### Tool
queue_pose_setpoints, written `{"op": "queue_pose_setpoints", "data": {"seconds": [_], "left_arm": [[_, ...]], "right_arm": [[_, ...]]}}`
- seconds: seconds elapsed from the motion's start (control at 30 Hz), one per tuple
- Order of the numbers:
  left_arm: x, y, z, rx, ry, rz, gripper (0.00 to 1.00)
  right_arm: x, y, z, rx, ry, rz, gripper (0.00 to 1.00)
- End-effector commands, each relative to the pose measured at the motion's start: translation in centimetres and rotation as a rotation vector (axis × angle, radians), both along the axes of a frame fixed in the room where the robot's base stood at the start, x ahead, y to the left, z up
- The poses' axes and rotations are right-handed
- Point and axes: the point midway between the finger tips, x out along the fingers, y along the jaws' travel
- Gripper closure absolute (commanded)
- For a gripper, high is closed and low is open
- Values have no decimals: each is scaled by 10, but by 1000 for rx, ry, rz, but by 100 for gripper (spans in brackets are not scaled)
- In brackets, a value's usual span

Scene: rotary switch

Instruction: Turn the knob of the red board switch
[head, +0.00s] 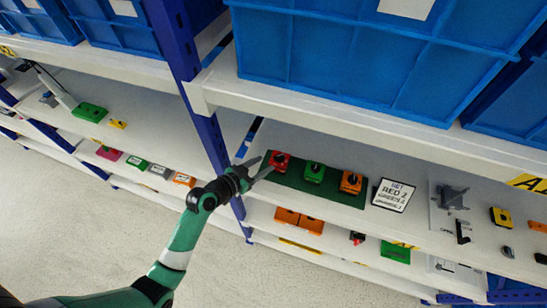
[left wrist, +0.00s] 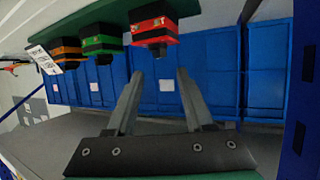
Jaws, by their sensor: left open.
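The red switch (head: 278,161) with a dark knob on top sits at the left end of a dark green board (head: 330,189) on the shelf. A green switch (head: 314,172) and an orange switch (head: 350,182) stand to its right on the same board. My left gripper (head: 262,168) is open and empty, just left of the red switch. The left wrist view looks upside down; there the red switch (left wrist: 155,30) and its dark knob (left wrist: 158,51) lie just beyond the open fingertips (left wrist: 160,75). The knob appears between the finger lines, apart from the fingers.
A sign (head: 393,194) reading "SET RED 2" and more small text stands right of the board. Blue bins (head: 370,60) fill the shelf above. A blue upright post (head: 205,110) is left of the board. Small parts lie on the lower shelf (head: 330,235).

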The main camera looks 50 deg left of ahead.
Motion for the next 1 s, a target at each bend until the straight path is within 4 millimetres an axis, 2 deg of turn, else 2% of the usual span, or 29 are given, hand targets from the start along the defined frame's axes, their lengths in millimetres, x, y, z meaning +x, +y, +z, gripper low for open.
{"op": "queue_pose_setpoints", "data": {"seconds": [0.1, 0.3, 0.67, 0.93, 0.97, 1.0], "left_arm": [[26, 2, -12, 1, 0, -1, 47], [54, 5, -24, -1, 1, 0, 47], [61, 5, -25, -1, 0, 2, 47], [61, 5, -25, -1, 0, 2, 96], [61, 5, -25, -1, 0, 2, 100], [61, 5, -25, -1, 0, 2, 100]], "right_arm": [[0, 0, -5, 0, 0, 0, 55], [0, 0, -10, 0, 0, 0, 55], [0, 0, -11, 0, 0, 0, 55], [0, 0, -11, 0, 0, 0, 55], [0, 0, -11, 0, 0, 0, 55], [0, 0, -11, 0, 0, 0, 55]]}}
